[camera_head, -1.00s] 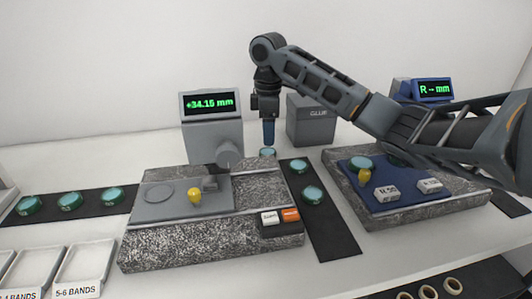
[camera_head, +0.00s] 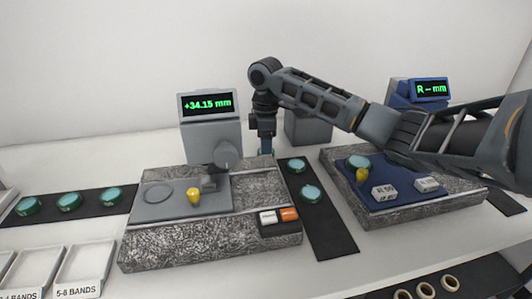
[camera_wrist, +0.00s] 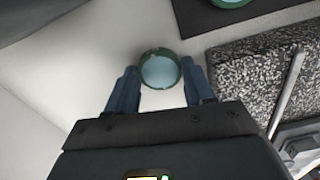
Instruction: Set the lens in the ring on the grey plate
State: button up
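The lens, a pale blue disc in a green rim (camera_wrist: 161,69), lies on the white table in the wrist view. My gripper (camera_wrist: 160,78) is open, with one blue finger on each side of this lens and small gaps showing. In the head view my gripper (camera_head: 265,148) points down behind the granite block's right rear corner and the lens there is hidden. The grey plate (camera_head: 215,199) lies on the left granite block, with the empty-looking ring (camera_head: 158,193) at its left end. A yellow knob (camera_head: 193,196) stands near the plate's middle.
The gauge head (camera_head: 212,145) reads +34.15 mm above the plate. More green-rimmed lenses lie on the left black strip (camera_head: 50,211) and right black strip (camera_head: 325,225). A grey box (camera_head: 308,128) stands behind my gripper. A blue-topped granite block (camera_head: 400,212) is at right.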

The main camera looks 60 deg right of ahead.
jog(key=c, duration=0.4)
jog(key=shift+c, duration=0.2)
jog(key=shift+r, duration=0.1)
jog(key=shift+r+p, duration=0.45)
jog(key=shift+p, duration=0.1)
notch_tip(320, 180, up, 4)
jog(key=p, duration=0.3)
jog(key=shift+f+p, duration=0.15)
jog(key=shift+p, duration=0.15)
jog(key=s+d+r+p, duration=0.1)
jog(key=s+r+p, duration=0.4)
jog(key=s, duration=0.6)
jog(key=shift+s+d+r+p, duration=0.25)
jog(key=shift+d+r+p, duration=0.15)
jog(key=shift+r, duration=0.2)
